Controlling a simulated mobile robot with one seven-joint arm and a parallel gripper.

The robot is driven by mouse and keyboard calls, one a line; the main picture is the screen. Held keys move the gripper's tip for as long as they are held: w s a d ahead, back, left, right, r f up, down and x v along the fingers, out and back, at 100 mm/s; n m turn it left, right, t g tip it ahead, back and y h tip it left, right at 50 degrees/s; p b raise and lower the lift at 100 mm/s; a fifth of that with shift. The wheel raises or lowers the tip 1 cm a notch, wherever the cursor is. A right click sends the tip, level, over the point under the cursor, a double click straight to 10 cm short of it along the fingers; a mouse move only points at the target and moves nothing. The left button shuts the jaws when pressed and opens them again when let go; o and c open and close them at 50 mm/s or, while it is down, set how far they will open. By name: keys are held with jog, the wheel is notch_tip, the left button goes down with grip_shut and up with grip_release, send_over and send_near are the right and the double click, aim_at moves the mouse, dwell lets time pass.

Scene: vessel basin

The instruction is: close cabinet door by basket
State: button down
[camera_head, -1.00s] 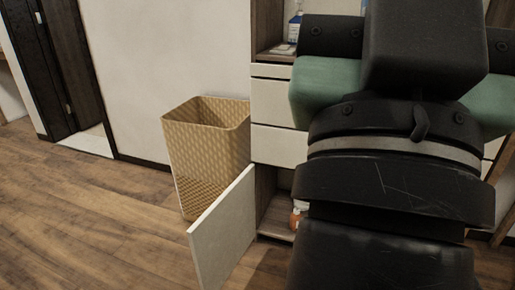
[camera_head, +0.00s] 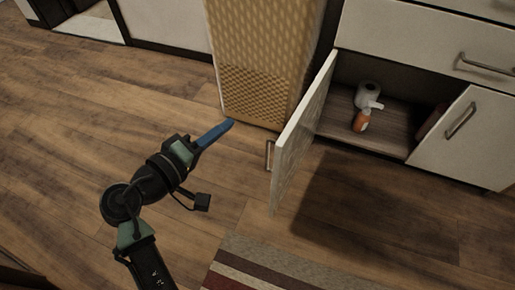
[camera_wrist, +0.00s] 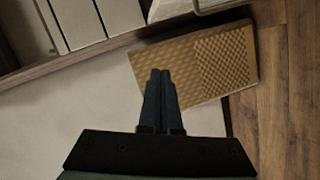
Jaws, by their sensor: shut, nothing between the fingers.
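The white cabinet door (camera_head: 303,125) stands wide open, swung out from the left side of the low cabinet, with a metal handle (camera_head: 269,155) on its outer face. The woven tan basket (camera_head: 262,60) stands on the floor just left of the door and also shows in the wrist view (camera_wrist: 190,65). My gripper (camera_head: 228,125) is over the floor left of the door, in front of the basket, apart from the door. Its blue fingers are together and empty; they show in the wrist view (camera_wrist: 159,75).
The open cabinet holds an orange spray bottle (camera_head: 361,118) and a white paper roll (camera_head: 368,95). A striped rug (camera_head: 270,268) lies in front. Wood floor at left is clear.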

jog(key=s+a+f+n+h+b, duration=0.1)
jog(key=s+f+n+h+b, duration=0.15)
jog(key=s+f, duration=0.4)
jog(key=s+d+b+x, duration=0.2)
jog(key=b+x, duration=0.4)
jog(key=x, duration=0.5)
jog(key=shift+w+d+f+t+b, duration=0.3)
jog(key=shift+w+f, duration=0.05)
jog(key=shift+n, duration=0.25)
